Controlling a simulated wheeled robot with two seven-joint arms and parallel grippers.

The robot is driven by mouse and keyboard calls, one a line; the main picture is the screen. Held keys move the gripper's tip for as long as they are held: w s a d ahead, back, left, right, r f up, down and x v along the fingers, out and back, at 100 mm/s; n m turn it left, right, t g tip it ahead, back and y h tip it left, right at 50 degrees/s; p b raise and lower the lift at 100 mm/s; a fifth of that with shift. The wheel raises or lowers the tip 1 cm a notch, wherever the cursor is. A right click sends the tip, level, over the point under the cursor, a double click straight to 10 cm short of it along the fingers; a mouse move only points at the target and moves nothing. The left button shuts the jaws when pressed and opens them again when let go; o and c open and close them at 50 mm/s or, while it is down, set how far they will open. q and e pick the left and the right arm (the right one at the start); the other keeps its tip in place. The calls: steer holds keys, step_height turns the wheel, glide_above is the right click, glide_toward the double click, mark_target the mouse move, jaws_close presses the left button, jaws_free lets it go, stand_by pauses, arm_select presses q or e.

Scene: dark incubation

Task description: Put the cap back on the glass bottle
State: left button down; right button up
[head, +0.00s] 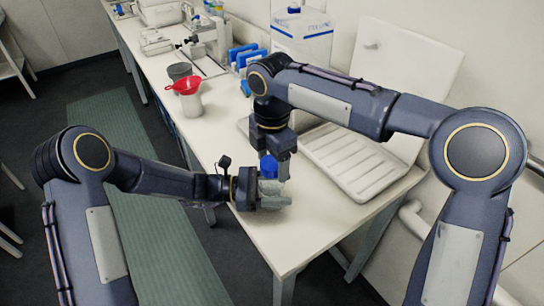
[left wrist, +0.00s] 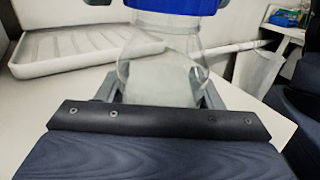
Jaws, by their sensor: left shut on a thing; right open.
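The clear glass bottle (left wrist: 160,75) stands upright between the fingers of my left gripper (head: 280,196), which is shut on it. The blue cap (head: 268,166) sits at the top of the bottle; its lower part also shows at the upper edge of the left wrist view (left wrist: 182,5). I cannot tell whether it is screwed tight. My right gripper (head: 279,166) points down from above with its fingers open at the cap. It partly hides the cap, and my left gripper hides much of the bottle in the head view.
A white ribbed drying rack (head: 355,165) stands just right of the grippers. A red funnel (head: 187,85) in a container, a grey cup (head: 179,71), blue racks (head: 243,55) and a large clear container (head: 302,35) stand farther back. The front of the bench (head: 300,235) is clear.

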steer(key=c, duration=1)
steer(key=m, duration=0.9)
steer(key=shift+m, duration=0.4)
steer(key=m, duration=0.5)
steer(key=shift+m, duration=0.4)
steer(key=m, duration=0.5)
steer(key=shift+m, duration=0.3)
steer(key=o, duration=1.2)
steer(key=shift+c, duration=0.2)
step_height(320, 180, up, 12)
